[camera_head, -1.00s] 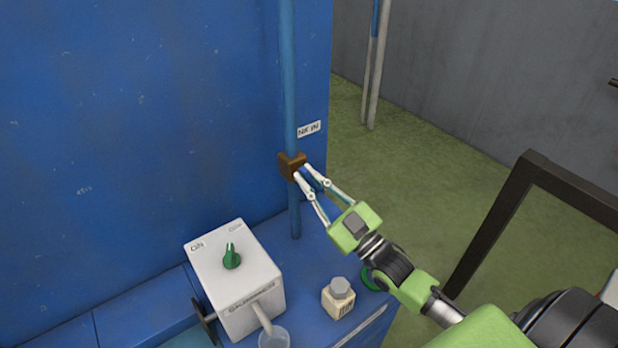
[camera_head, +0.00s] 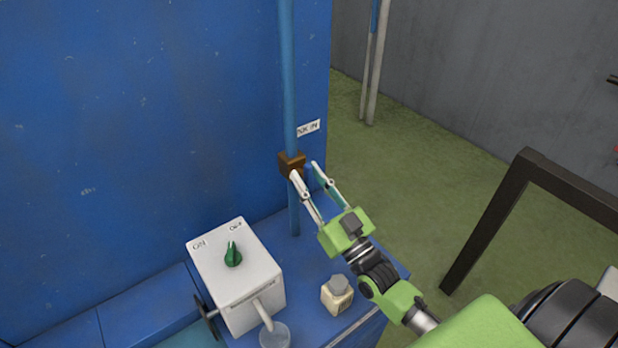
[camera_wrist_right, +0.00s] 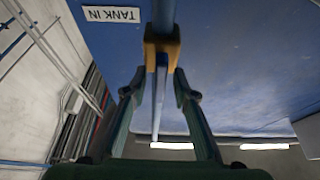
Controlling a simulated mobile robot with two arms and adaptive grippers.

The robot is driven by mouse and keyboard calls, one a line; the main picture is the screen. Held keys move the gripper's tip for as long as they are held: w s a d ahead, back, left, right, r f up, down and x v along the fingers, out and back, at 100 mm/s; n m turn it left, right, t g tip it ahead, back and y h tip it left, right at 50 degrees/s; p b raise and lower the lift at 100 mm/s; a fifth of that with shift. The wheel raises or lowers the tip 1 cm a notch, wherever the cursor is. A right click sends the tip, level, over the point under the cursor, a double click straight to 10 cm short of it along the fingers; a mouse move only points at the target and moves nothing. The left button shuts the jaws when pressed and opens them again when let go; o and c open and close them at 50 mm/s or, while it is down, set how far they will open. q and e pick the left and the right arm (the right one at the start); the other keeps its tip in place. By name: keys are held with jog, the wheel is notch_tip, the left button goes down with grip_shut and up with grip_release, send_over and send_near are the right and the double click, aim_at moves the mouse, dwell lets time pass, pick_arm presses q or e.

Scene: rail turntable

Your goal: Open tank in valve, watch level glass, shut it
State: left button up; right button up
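The tank in valve is a brown block (camera_head: 292,166) on a vertical blue pipe (camera_head: 288,75). It shows yellow-brown in the right wrist view (camera_wrist_right: 163,50). A "TANK IN" label (camera_wrist_right: 111,14) is beside it, and the label also shows in the head view (camera_head: 308,128). My right gripper (camera_head: 304,170) is open at the valve, its fingertips apart. In the wrist view a tapering blue-grey bar (camera_wrist_right: 159,100) runs between the fingers; I cannot tell if it is lever or pipe. Contact is unclear. I cannot make out a level glass. My left gripper is out of view.
A white box (camera_head: 255,285) with a green knob (camera_head: 233,256) and ON/OFF marks stands on the blue ledge. A dark frame (camera_head: 490,225) stands at the right over green floor.

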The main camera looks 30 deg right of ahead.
jog(key=shift+s+f, duration=0.1)
jog(key=shift+s, duration=0.05)
jog(key=v, duration=1.1)
jog(key=shift+s, duration=0.35)
jog(key=shift+f, duration=0.2)
